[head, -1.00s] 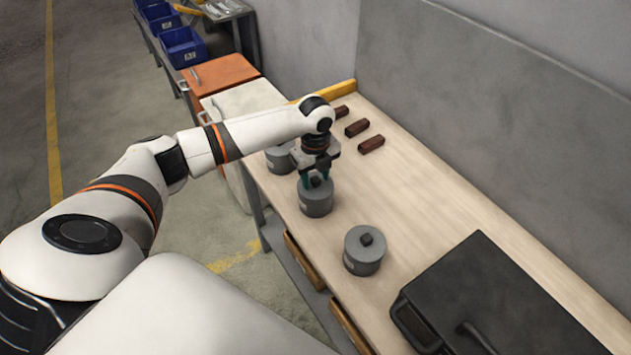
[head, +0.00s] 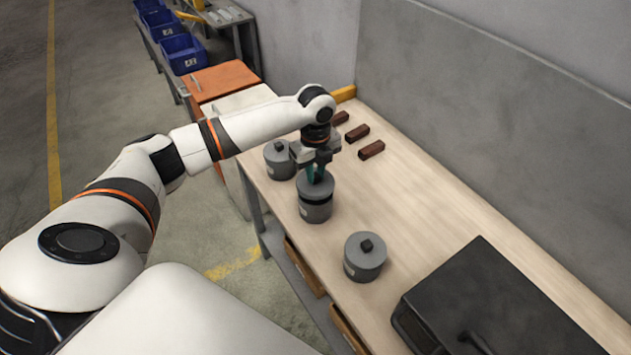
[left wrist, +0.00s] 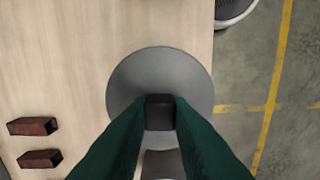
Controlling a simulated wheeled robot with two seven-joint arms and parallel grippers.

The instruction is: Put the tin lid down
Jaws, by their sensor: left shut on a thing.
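My left gripper (head: 318,174) is shut on the dark knob of a grey round tin lid (head: 315,188). The lid also shows in the left wrist view (left wrist: 160,68), with its knob (left wrist: 160,112) between the two green fingers. In the head view the lid is just above a grey tin (head: 315,211), with a dark gap between them. The lid looks about level. The left wrist view shows the lid from above, so the tin's mouth is hidden. My right gripper is not in view.
A lidded grey tin (head: 364,258) stands nearer on the bench, and another (head: 279,161) farther back. Several brown blocks (head: 357,132) lie toward the wall. A large black case (head: 510,300) fills the right front. The wooden bench top (head: 430,205) is bare in the middle.

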